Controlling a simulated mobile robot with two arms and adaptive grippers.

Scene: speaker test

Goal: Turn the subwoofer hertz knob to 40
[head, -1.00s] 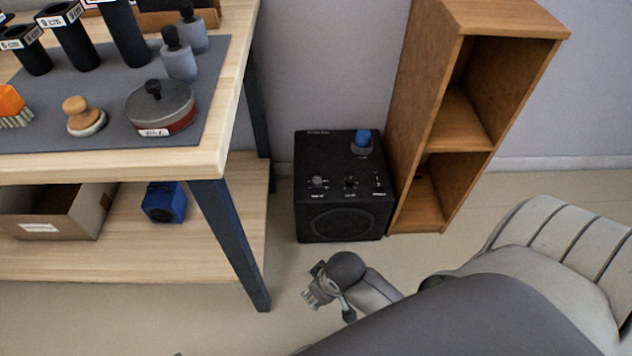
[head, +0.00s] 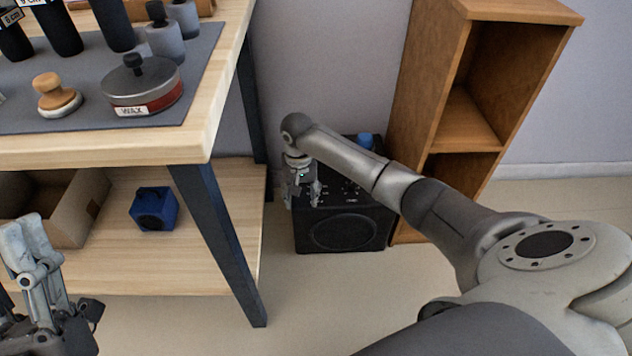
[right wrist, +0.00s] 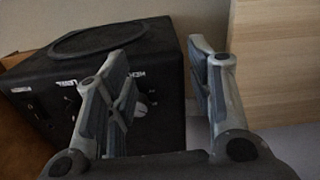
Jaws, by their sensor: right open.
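The black subwoofer (head: 345,232) stands on the floor between the workbench and the wooden shelf. My right arm reaches across its top, and my right gripper (head: 302,199) points down over its left front part, open. In the right wrist view, my right gripper (right wrist: 158,62) has its fingers apart. A small light grey knob (right wrist: 143,104) shows between them, beside the left finger, close to a partly hidden label starting "HE". The knob's setting is not readable. My left gripper (head: 38,262) is at the bottom left of the head view; whether it is open is unclear.
A wooden shelf (head: 400,110) stands close to the right of the subwoofer. The workbench's dark leg (head: 222,240) is on its left. A blue item (head: 366,141) sits at the subwoofer's back.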

